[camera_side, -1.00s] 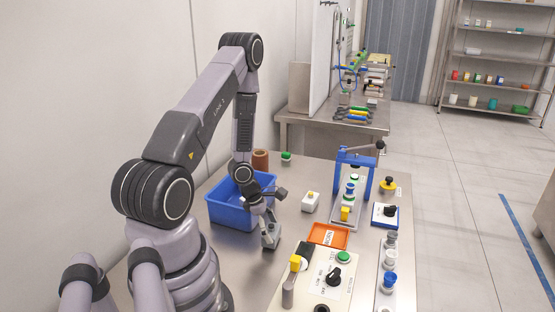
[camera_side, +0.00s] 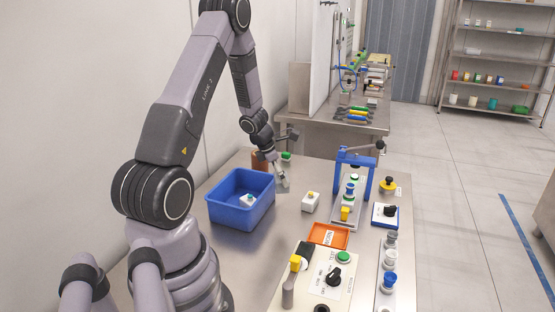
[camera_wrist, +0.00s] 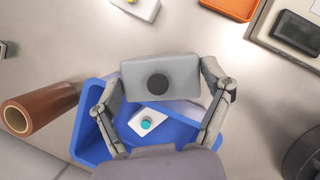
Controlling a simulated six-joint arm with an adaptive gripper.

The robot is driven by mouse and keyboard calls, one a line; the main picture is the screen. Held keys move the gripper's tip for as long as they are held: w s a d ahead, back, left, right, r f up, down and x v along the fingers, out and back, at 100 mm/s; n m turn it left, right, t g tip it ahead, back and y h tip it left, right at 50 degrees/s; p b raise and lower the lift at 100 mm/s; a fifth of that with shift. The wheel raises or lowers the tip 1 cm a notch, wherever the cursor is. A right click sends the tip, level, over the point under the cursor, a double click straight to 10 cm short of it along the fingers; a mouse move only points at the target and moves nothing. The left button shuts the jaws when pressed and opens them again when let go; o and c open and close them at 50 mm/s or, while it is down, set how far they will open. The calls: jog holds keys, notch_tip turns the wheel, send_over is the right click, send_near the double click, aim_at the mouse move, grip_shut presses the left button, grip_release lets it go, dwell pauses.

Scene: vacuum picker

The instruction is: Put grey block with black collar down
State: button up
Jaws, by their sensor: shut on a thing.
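My gripper (camera_wrist: 162,76) is shut on the grey block with black collar (camera_wrist: 135,74). In the wrist view its two fingers press the block's left and right sides, and the round black collar faces the camera. In the side view my gripper (camera_side: 283,180) is beyond the right far corner of the blue bin (camera_side: 222,212), over or near the metal table. The block is too small there to make out clearly, and I cannot tell whether it touches the table.
The blue bin holds a white block with a teal button (camera_wrist: 147,122). A brown cylinder (camera_wrist: 42,107) lies to the left in the wrist view. A white block with a yellow button (camera_side: 310,202), an orange tray (camera_side: 328,236) and a blue frame (camera_side: 368,178) stand to the right.

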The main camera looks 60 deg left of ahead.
jog(key=w+a+r+n+y, duration=0.2)
jog(key=w+a+n, duration=0.25)
jog(key=a, duration=0.25)
jog(key=shift+m+h, duration=0.3)
jog(key=shift+m, duration=0.05)
jog(key=w+a+f, duration=0.5)
jog(key=w+a, duration=0.1)
jog(key=w+a+f, duration=0.2)
jog(key=w+f, duration=0.1)
jog(key=w, duration=0.1)
jog(key=shift+a+f, duration=0.35)
jog(key=shift+a, duration=0.05)
jog(key=shift+w+a+f, duration=0.15)
jog(key=shift+w+f, duration=0.05)
jog(key=shift+f, duration=0.05)
jog(key=shift+w+a+f, duration=0.1)
jog(key=shift+f, duration=0.8)
jog(key=shift+w+a+f, duration=0.1)
jog(key=shift+f, duration=0.75)
jog(key=shift+d+f, duration=0.1)
jog(key=shift+f, duration=0.05)
jog(key=o, duration=1.1)
